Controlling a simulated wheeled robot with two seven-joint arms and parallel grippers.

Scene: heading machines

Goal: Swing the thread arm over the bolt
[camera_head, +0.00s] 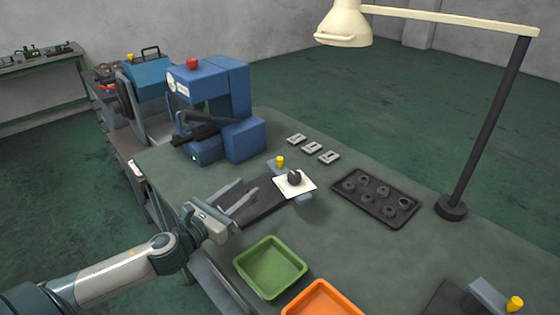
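My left gripper (248,187) reaches in from the left over the table. Its two fingers are apart with nothing seen between them. A blue machine (235,95) with a red knob on top stands at the back left of the table. A dark arm (200,131) sticks out at its front; I cannot tell for sure that it is the thread arm. A small dark rounded piece (295,177) sits on a white plate (305,187), right of my gripper and apart from it. No bolt can be clearly made out. My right gripper is not in view.
A yellow knob (280,161) stands behind the white plate. A dark tray (378,217) with several round pieces lies to the right, near a lamp post (487,130). A green bin (270,267) and an orange bin (322,301) stand at the front. Several small grey blocks (313,148) lie behind.

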